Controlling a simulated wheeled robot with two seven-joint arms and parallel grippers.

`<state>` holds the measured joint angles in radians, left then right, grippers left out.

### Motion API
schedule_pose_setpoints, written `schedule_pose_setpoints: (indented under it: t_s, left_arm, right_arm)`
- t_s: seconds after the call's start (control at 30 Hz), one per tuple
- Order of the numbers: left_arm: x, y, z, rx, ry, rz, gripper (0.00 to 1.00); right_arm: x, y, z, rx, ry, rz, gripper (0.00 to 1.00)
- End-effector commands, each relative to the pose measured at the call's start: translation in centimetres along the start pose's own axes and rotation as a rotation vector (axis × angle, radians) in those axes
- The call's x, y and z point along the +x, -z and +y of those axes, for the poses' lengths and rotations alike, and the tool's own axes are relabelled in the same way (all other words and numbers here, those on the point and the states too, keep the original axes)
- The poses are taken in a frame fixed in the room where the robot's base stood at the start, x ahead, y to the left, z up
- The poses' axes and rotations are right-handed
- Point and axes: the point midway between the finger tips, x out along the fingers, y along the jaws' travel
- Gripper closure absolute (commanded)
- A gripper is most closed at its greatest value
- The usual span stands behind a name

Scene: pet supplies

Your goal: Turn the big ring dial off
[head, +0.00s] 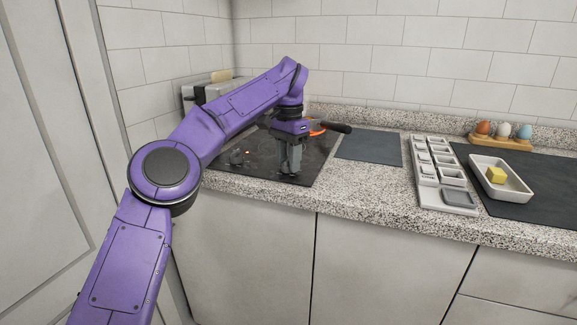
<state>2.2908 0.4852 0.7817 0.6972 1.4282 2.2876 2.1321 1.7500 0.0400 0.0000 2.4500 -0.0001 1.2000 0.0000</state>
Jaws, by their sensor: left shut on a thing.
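The black cooktop (262,170) lies on the counter at the back left. My left gripper (289,172) points down at its front right part and is shut on a dial there. The fingers hide nearly all of that dial, so its setting cannot be read. Another dark dial (237,157) stands at the cooktop's front left, with a small red light (247,153) near it. An orange glowing ring (317,128) shows partly behind my left wrist. My right gripper is not in view.
A dark pan handle (337,127) sticks out to the right, close to my wrist. A toaster (207,90) stands behind my arm. Right lie a grey mat (369,147), a light compartment tray (446,196), a white dish (517,190) with butter (496,175), and an egg holder (499,141).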

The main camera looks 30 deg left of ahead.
Motion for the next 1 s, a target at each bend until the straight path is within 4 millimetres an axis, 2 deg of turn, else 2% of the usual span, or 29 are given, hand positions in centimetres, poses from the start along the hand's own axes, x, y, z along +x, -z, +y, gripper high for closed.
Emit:
schedule_pose_setpoints:
  t_s: [0.2, 0.73, 0.77, 0.8, 0.83, 1.0]
  left_arm:
    - [0.29, -0.01, 0.02, -0.062, -0.001, -0.004, 0.93]
    - [0.22, -0.01, 0.05, -0.08, -0.002, -0.006, 0.93]
    - [0.22, -0.01, 0.05, -0.08, -0.002, -0.006, 0.53]
    - [0.21, -0.01, 0.05, -0.08, -0.002, -0.006, 0.4]
    - [0.2, -0.01, 0.04, -0.079, -0.002, -0.005, 0.38]
    - [0.12, -0.01, 0.02, -0.079, -0.001, -0.003, 0.38]
  right_arm:
    - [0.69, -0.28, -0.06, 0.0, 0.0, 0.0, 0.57]
    - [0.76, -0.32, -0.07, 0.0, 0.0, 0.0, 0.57]
    - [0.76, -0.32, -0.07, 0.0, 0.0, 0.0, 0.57]
    - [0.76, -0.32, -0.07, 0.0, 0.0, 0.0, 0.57]
    - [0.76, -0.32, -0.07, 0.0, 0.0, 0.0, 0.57]
    - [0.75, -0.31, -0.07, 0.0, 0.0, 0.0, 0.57]
